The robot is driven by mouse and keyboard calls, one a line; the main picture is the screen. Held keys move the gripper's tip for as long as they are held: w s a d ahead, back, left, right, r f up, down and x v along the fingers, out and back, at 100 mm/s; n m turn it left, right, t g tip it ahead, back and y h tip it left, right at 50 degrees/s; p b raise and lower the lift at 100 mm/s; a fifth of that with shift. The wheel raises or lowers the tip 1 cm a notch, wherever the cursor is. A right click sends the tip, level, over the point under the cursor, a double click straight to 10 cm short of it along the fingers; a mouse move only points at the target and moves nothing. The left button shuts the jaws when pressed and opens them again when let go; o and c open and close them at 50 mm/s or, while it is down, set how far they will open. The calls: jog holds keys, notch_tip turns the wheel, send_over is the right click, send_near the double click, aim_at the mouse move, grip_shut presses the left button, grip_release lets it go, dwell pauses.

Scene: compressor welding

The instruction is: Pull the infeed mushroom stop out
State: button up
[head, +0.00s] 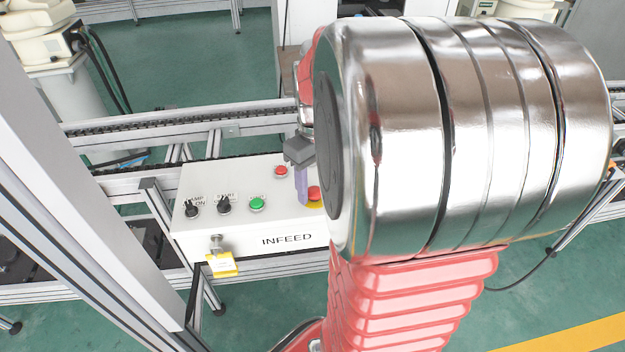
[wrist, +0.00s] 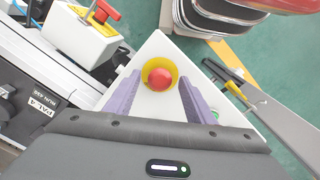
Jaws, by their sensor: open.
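The infeed mushroom stop (head: 314,191) is a red button on a yellow ring at the right end of the white box marked INFEED (head: 205,238). My arm partly hides it in the head view. In the wrist view the red stop (wrist: 159,78) shows whole, with the yellow ring around it. My gripper (wrist: 159,88) is open. Its two purple fingers lie to the left and right of the stop, with a gap on each side in the picture. In the head view one purple finger of my gripper (head: 303,182) shows beside the stop; the other is hidden.
The box also carries two black selectors (head: 224,206), a green button (head: 257,204) and a smaller red button (head: 281,171). A yellow tag (head: 222,264) hangs at its front. A conveyor rail (head: 180,123) runs behind. Another red stop (wrist: 106,10) sits at the wrist view's upper left.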

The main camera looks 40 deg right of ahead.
jog(key=shift+c, duration=0.3)
grip_shut()
dwell(0.3)
